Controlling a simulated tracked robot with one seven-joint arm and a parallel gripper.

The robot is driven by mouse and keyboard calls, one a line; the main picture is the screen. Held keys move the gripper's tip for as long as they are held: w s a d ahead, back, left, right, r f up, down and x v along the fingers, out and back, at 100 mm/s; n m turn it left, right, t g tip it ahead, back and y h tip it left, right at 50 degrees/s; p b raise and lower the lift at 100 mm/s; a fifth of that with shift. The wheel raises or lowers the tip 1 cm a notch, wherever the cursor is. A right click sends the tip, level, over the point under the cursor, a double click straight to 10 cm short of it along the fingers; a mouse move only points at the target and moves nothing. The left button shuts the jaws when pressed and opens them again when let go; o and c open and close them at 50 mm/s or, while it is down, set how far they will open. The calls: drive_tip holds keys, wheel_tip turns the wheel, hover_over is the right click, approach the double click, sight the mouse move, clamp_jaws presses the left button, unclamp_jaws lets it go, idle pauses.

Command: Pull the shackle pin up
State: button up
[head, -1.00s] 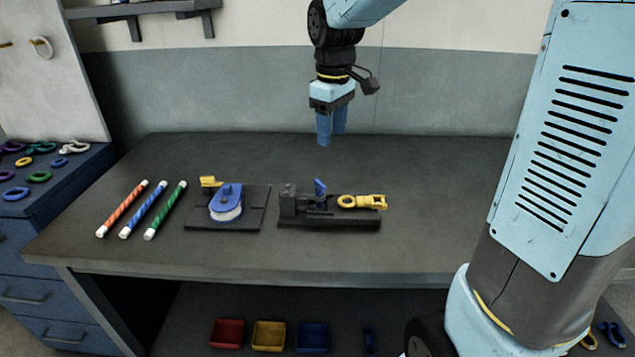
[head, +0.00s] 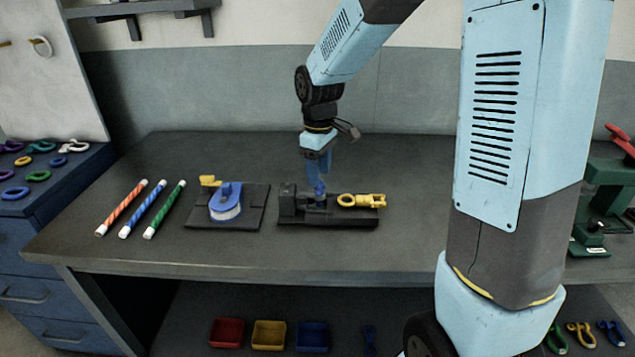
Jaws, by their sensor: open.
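The black fixture (head: 340,219) lies on the workbench, right of centre. A yellow shackle-like piece (head: 362,200) with a ring at its left end rests on top of it. A small blue pin stood upright in the fixture, left of the yellow ring; my fingers now cover that spot, so I cannot tell pin from finger. My gripper (head: 318,190) points down with blue fingers right at the pin's place, close above the fixture. It is open; whether the fingers touch the pin is hidden.
Left of the fixture, a blue and white pulley block (head: 225,202) sits on a black plate with a yellow piece (head: 210,181). Three striped rods (head: 151,209) lie further left. The bench is clear behind the fixture. A green machine (head: 605,205) stands at the right.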

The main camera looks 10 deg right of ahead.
drive_tip(key=shift+f, duration=1.9)
clamp_jaws()
